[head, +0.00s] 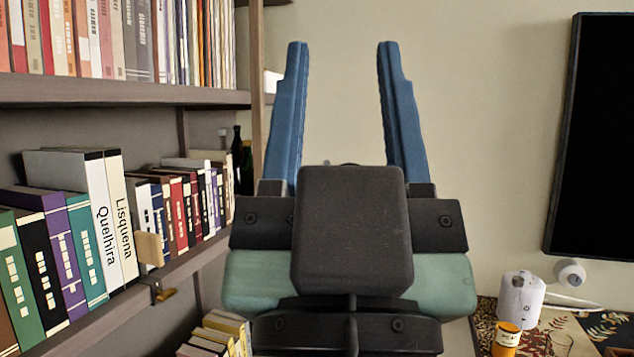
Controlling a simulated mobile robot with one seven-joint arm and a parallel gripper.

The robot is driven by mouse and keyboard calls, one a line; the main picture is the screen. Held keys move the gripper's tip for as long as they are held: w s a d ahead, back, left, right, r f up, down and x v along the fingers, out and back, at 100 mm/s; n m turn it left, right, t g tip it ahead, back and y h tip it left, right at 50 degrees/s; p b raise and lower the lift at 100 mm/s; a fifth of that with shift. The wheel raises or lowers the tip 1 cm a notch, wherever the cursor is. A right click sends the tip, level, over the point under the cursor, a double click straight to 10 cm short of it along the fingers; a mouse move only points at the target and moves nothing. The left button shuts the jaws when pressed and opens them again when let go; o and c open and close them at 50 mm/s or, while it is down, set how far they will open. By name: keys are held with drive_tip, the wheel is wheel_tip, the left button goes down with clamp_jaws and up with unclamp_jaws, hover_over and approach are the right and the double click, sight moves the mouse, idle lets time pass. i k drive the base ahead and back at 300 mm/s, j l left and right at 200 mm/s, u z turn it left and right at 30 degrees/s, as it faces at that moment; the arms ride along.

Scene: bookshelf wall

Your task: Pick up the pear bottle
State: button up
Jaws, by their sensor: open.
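My gripper (342,50) is large in the middle of the head view, with its two blue fingers pointing up and wide apart. It is open and empty, with only the plain wall showing between the fingers. A small orange bottle (507,339) with a pale label stands at the lower right on a patterned surface. The label's lettering is small; it may read "pear", but I cannot be sure. The bottle's lower part is cut off near the picture's bottom edge. My gripper is up and to the left of it in the picture, not touching it.
A white canister (521,298) stands just behind the orange bottle. A white round device (569,272) with a cable is on the wall behind. A bookshelf (120,92) full of books fills the left side. A dark screen (600,140) hangs at the right.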

sight(511, 314)
drive_tip(key=i+l+u, duration=0.1)
drive_tip(key=i+l, duration=0.15)
drive_tip(key=i+l+u, duration=0.15)
drive_tip(key=l, duration=0.3)
drive_tip(key=i+l+u, duration=0.1)
drive_tip(key=i+l, duration=0.25)
drive_tip(key=i+l+u, duration=0.15)
drive_tip(key=l, duration=0.3)
drive_tip(key=i, duration=0.05)
